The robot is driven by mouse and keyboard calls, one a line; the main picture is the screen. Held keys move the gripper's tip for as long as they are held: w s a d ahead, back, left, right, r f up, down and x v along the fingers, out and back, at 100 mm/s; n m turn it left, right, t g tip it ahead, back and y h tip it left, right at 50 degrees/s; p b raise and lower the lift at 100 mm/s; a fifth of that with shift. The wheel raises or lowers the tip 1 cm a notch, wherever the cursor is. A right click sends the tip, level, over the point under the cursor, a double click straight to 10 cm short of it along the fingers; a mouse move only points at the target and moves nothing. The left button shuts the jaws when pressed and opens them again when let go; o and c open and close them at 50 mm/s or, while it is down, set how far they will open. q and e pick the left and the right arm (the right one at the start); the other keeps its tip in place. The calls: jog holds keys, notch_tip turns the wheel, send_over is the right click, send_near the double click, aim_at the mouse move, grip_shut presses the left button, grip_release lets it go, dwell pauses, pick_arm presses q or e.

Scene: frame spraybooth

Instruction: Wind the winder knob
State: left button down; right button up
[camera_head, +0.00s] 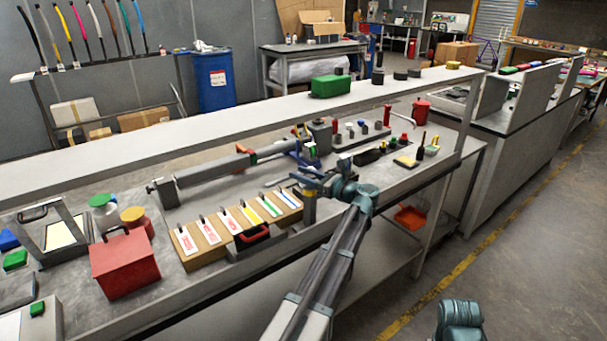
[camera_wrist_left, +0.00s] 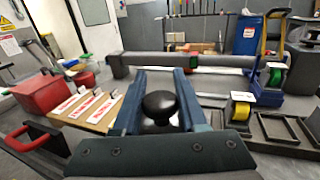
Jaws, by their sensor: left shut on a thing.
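The winder knob (camera_wrist_left: 160,104) is black and round-topped, and shows between the two fingers of my left gripper (camera_wrist_left: 160,85) in the left wrist view. The fingers are shut on it, one on each side. In the head view my left gripper (camera_head: 322,184) is at the bench's front edge, beside a grey post (camera_head: 309,208). There the gripper hides the knob. Only a teal part of my right arm shows at the bottom right of the head view; its gripper is out of view.
A board with labelled strips (camera_head: 238,228) and a red box (camera_head: 124,264) are left of the gripper. A long grey bar (camera_head: 212,169) lies behind it. Small blocks and pots stand to its right. The floor at right is clear.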

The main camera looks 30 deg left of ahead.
pick_arm(q)
jog(key=shift+s+n+g+h, duration=0.15)
jog(key=shift+s+n+g, duration=0.1)
jog(key=shift+n+g, duration=1.05)
jog(key=shift+s+n+g+h, duration=0.2)
jog(key=shift+n+g, duration=0.5)
jog(key=shift+g, duration=1.1)
jog(key=shift+s, duration=0.1)
jog(key=shift+c, duration=2.4)
grip_release()
jog(key=shift+d, duration=0.15)
jog(key=v, duration=1.3)
jog(key=shift+d, duration=0.3)
